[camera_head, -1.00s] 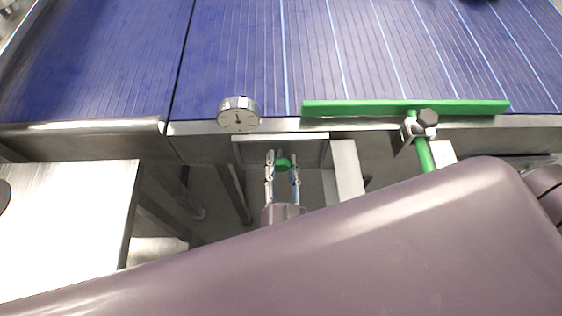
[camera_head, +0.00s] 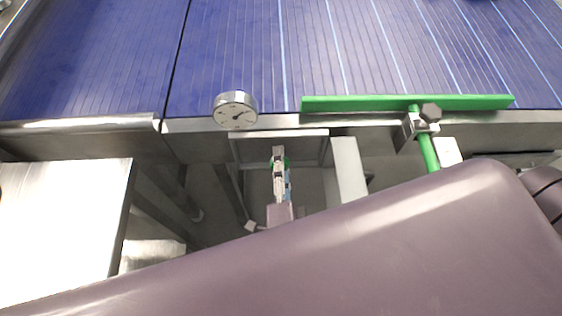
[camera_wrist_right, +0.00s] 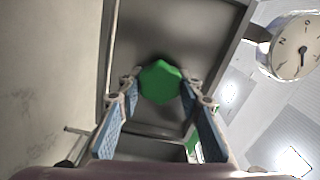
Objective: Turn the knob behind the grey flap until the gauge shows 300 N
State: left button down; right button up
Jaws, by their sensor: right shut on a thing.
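The green knob (camera_wrist_right: 160,82) sits in a grey recess below the belt edge. My right gripper (camera_wrist_right: 158,92) is shut on it, one finger on each side. The gauge also shows in the wrist view (camera_wrist_right: 298,47). A pale grey plate (camera_head: 347,168), possibly the flap, stands open right of the recess. My left gripper is out of view.
A blue belt (camera_head: 250,55) runs behind the metal edge. A green rail (camera_head: 400,103) with a clamp and dark knob (camera_head: 431,111) lies to the right. A steel table (camera_head: 60,220) stands at the left. My purple arm covers the front.

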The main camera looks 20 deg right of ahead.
jog(key=shift+f+m+b, duration=0.15)
jog(key=shift+m+b, duration=0.2)
jog(key=shift+m, duration=0.85)
jog(key=o, duration=1.2)
jog(key=shift+c, duration=0.2)
jog(key=v, duration=0.7)
jog(key=shift+s, duration=0.3)
